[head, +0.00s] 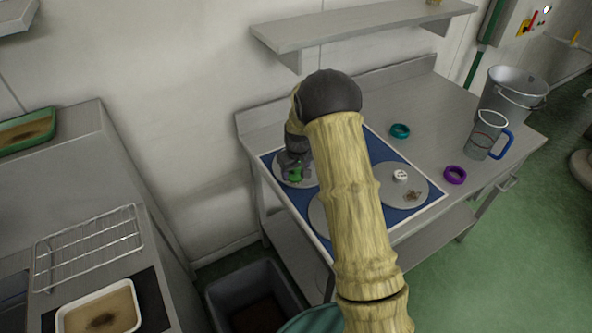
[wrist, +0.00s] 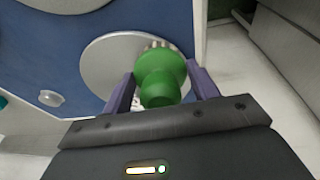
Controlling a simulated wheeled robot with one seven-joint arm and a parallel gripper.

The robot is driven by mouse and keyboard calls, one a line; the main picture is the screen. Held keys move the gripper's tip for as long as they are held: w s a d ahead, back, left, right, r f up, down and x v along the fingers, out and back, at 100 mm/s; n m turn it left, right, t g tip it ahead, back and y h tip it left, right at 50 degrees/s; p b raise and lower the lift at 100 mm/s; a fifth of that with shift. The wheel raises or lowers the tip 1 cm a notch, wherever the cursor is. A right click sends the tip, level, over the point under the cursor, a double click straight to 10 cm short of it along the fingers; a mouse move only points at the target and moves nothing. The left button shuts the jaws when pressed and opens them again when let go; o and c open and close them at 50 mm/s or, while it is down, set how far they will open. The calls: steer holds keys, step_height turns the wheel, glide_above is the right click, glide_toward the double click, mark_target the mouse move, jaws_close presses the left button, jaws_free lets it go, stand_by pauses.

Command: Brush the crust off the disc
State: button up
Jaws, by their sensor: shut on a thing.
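My gripper (head: 294,166) is shut on a green brush (head: 295,175), held over a grey disc (head: 283,176) at the left end of a blue mat. In the wrist view the brush (wrist: 160,80) sits between the purple fingers of my gripper (wrist: 161,72), its pale bristles over the disc (wrist: 100,62). Whether the bristles touch the disc is unclear. Another disc (head: 385,190) at the mat's right carries brown crust crumbs (head: 412,195) and a small white item (head: 400,176). A third disc (head: 319,217) is mostly hidden by my arm.
The blue mat (head: 431,203) lies on a steel table. A teal ring (head: 400,131), a purple ring (head: 455,175), a blue-handled jug (head: 484,138) and a metal bucket (head: 512,92) stand right. A shelf (head: 360,24) overhangs the back. A dark bin (head: 255,297) sits below.

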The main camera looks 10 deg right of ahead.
steer(key=shift+p+v, duration=1.55)
steer(key=shift+v, duration=1.3)
steer(key=shift+p+v, duration=0.9)
steer(key=shift+v, duration=0.7)
steer(key=shift+f, duration=0.15)
